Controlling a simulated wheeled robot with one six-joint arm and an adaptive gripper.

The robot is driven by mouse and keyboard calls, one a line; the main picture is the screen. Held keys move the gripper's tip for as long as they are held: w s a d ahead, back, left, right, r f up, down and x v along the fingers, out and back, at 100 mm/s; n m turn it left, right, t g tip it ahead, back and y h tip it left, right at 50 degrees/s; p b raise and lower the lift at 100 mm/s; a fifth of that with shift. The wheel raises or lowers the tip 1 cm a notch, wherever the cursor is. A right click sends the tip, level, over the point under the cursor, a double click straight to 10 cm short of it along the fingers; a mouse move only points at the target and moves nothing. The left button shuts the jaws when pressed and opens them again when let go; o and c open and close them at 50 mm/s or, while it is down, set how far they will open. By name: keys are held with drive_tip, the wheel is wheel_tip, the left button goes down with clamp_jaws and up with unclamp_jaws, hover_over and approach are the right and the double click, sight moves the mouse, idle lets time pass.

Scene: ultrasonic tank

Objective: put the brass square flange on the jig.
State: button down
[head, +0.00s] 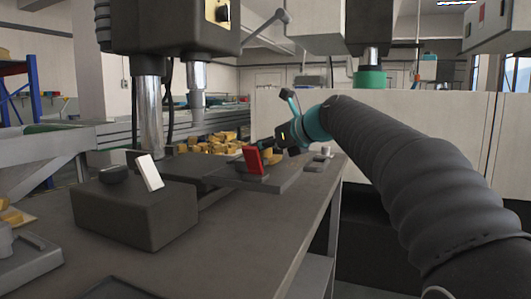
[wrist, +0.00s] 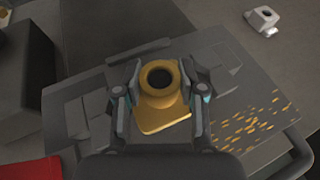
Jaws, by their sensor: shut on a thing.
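The brass square flange (wrist: 163,113) has a round collar with a dark bore and a squarish base. It shows in the middle of the wrist view. My gripper (wrist: 162,98) is shut on it, with one finger on each side of the collar. Below it is a grey plate (wrist: 100,92) with raised parts; I cannot tell which part is the jig or whether the flange touches it. In the head view my gripper (head: 272,147) is over this grey plate (head: 280,179), beside an upright red piece (head: 253,160), and the flange is too small to make out surely.
A grey metal fitting (wrist: 263,19) lies at the upper right of the wrist view. Brass-coloured chips (wrist: 255,125) lie to the right of the flange. A dark box (head: 135,208) with a white panel stands on the bench (head: 245,235).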

drive_tip(key=shift+f, duration=0.15)
drive_tip(key=c, duration=0.7)
unclamp_jaws()
drive_tip(key=shift+f, duration=0.1)
drive_tip(key=shift+r, duration=0.2)
drive_tip(key=p+v, duration=0.1)
drive_tip(key=v, duration=1.1)
drive_tip(key=shift+f, duration=0.1)
